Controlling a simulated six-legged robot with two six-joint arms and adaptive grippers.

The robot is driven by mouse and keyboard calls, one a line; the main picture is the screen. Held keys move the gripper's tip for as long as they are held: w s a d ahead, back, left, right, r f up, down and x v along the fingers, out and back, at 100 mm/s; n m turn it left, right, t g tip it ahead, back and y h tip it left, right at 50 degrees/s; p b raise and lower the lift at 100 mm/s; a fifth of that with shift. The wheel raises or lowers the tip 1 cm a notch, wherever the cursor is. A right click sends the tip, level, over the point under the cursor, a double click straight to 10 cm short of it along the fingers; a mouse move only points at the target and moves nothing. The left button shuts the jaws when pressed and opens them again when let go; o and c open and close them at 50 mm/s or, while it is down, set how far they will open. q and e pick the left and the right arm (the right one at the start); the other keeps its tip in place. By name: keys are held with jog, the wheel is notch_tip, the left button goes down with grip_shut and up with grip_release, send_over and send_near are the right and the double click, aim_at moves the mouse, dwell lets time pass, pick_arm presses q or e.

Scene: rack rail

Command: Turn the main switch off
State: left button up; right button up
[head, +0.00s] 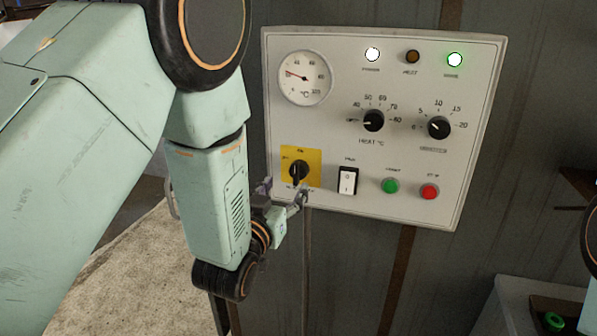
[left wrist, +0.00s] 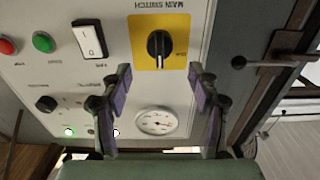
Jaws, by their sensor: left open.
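The main switch is a black rotary knob (head: 297,173) on a yellow plate (head: 313,156) at the lower left of a white control panel (head: 400,85). Its grip bar looks roughly upright in the head view. The knob also shows in the left wrist view (left wrist: 159,46), upside down, beyond the fingertips. My left gripper (head: 284,194) is just in front of and below the knob. In the left wrist view its two purple-padded fingers (left wrist: 160,74) are spread, with nothing between them and the knob between their lines. They appear apart from the knob. My right gripper is out of view.
Right of the switch are a white rocker switch (head: 347,181), a green button (head: 390,186) and a red button (head: 429,191). Above are two dials, a round gauge (head: 305,78) and a lit green lamp (head: 454,60). A pale box (head: 510,300) stands lower right.

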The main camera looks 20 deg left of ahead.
aim_at(295, 174)
pick_arm(q)
jog(key=w+p, duration=0.1)
jog(key=w, duration=0.5)
jog(key=shift+w+a, duration=0.1)
jog(key=shift+w+f, duration=0.1)
jog(key=shift+w, duration=0.2)
jog(key=shift+d, duration=0.25)
jog(key=shift+d+r, duration=0.15)
jog(key=shift+r, duration=0.05)
jog(key=shift+s+r, duration=0.15)
jog(key=shift+s, duration=0.2)
jog(key=shift+w+a+f, duration=0.2)
jog(key=shift+w+a, duration=0.05)
jog(key=shift+a, duration=0.05)
jog(key=shift+c, duration=1.2)
jog(key=shift+w+f, duration=0.1)
jog(key=shift+w, duration=0.1)
jog(key=shift+c, duration=1.5)
jog(key=shift+d, duration=0.25)
jog(key=c, duration=0.3)
jog(key=shift+a, duration=0.1)
jog(key=c, duration=0.3)
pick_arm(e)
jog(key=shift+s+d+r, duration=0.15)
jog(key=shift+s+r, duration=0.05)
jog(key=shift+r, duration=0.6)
